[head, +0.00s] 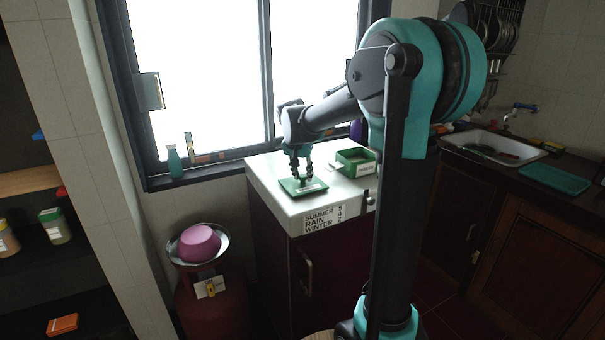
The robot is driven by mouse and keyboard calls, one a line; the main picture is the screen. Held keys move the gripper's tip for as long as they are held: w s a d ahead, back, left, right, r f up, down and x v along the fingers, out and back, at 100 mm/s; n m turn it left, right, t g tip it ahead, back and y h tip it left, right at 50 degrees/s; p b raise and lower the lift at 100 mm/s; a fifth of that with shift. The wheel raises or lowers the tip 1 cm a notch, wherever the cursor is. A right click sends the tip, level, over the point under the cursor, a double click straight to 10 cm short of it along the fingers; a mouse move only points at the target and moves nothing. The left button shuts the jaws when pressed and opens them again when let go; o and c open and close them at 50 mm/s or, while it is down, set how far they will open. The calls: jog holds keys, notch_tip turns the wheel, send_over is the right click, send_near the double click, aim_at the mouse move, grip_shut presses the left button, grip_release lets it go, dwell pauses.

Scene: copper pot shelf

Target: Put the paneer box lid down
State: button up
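The paneer box lid (290,188) is a flat green rectangle with a pale label. It lies level at, or just over, the white top of the cabinet, near its front left edge. My gripper (303,177) points down at the lid, with its dark fingertips at the lid's upper face. The fingers show a small gap, but whether they grip a part of the lid is too small to tell. The green paneer box (348,168) stands open to the right and behind the lid, with a pale label on its front.
The white cabinet top (272,172) has bare room around the lid. A window stands behind it. A pink bowl (199,243) in a metal pan rests on a red gas cylinder (213,305) at the left. A sink (490,147) and teal tray (555,179) are at the right.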

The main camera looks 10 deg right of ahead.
jog(key=shift+o, duration=1.4)
jog(key=shift+r, duration=0.1)
jog(key=v, duration=1.2)
